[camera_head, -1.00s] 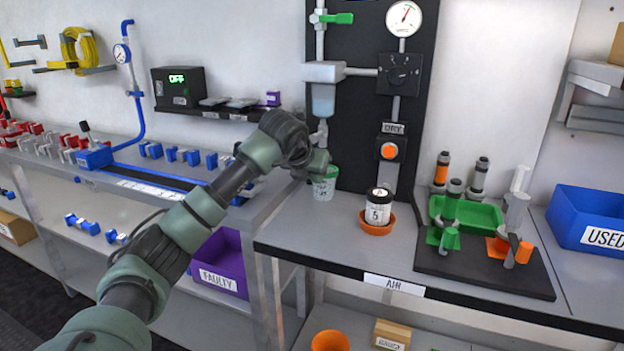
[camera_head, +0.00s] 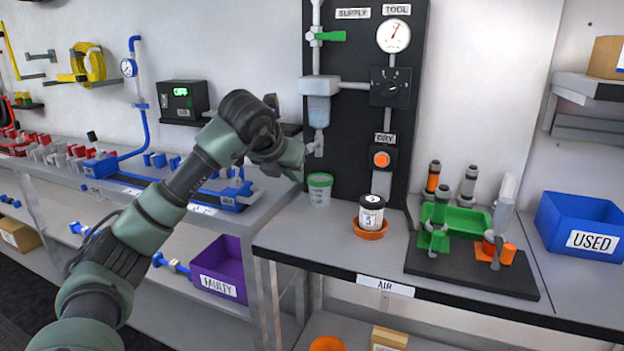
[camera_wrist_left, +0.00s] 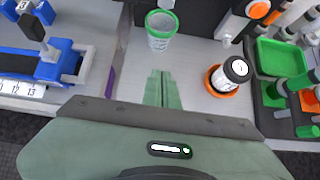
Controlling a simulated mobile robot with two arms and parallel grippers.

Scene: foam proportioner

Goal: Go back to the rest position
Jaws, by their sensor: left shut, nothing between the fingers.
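My left arm reaches in from the lower left in the head view. Its left gripper (camera_head: 297,172) is above the bench, up and left of a clear cup with a green rim (camera_head: 319,190). In the left wrist view the green fingers (camera_wrist_left: 163,88) are together, with nothing between them. The cup stands apart from them, beyond the fingertips, in that view (camera_wrist_left: 160,30). My right gripper is in neither view.
A black-lidded jar (camera_head: 371,212) stands in an orange dish (camera_head: 370,234). A black panel with a gauge (camera_head: 394,36) rises behind. A green tray (camera_head: 460,216) and blue USED bin (camera_head: 583,228) are right. A purple FAULTY bin (camera_head: 220,270) sits lower left.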

